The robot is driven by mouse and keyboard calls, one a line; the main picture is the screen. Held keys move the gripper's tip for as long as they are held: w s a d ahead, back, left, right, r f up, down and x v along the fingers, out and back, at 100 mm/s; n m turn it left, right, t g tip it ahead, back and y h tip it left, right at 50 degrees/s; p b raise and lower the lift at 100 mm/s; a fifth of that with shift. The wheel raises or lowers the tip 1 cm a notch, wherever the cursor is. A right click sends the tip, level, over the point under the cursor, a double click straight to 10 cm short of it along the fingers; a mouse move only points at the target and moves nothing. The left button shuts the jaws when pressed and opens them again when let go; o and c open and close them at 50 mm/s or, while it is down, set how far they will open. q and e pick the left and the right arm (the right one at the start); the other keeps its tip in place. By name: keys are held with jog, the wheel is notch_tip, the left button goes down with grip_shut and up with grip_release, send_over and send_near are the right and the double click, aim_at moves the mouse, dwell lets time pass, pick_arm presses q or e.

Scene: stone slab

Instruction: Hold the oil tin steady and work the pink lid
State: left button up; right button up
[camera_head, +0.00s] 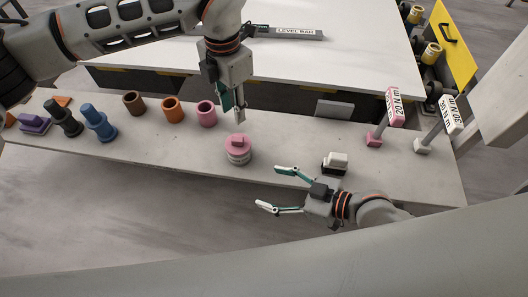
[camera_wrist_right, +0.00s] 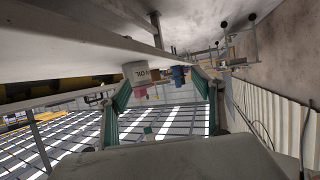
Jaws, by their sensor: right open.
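The oil tin (camera_head: 239,158) is a short pale round tin standing upright on the stone slab, with the pink lid (camera_head: 237,142) and its raised grip on top. In the right wrist view the tin (camera_wrist_right: 135,72) appears upside down between my fingers, with its OIL print showing. My left gripper (camera_head: 240,118) points down just above and behind the lid, apart from it; its fingers overlap in view, so its opening is unclear. My right gripper (camera_head: 268,187) is open and empty, to the right and front of the tin, its fingers pointing left toward it.
Pink (camera_head: 207,114), orange (camera_head: 173,110) and brown (camera_head: 133,103) cups stand left of the tin, with blue (camera_head: 98,122) and dark green (camera_head: 63,118) pieces beyond. A white-topped block (camera_head: 335,161) sits close behind my right gripper. Two torque tools (camera_head: 385,118) (camera_head: 435,130) stand at right.

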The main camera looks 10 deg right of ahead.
send_near(250, 152)
jog(key=shift+n+g+y, duration=0.3)
jog(key=shift+y, duration=0.1)
jog(key=x, duration=0.5)
jog(key=shift+w+r, duration=0.1)
jog(key=shift+r, duration=0.05)
jog(key=shift+x, duration=3.85)
jog(key=shift+d, duration=0.1)
jog(key=shift+c, duration=0.4)
jog(key=c, duration=1.6)
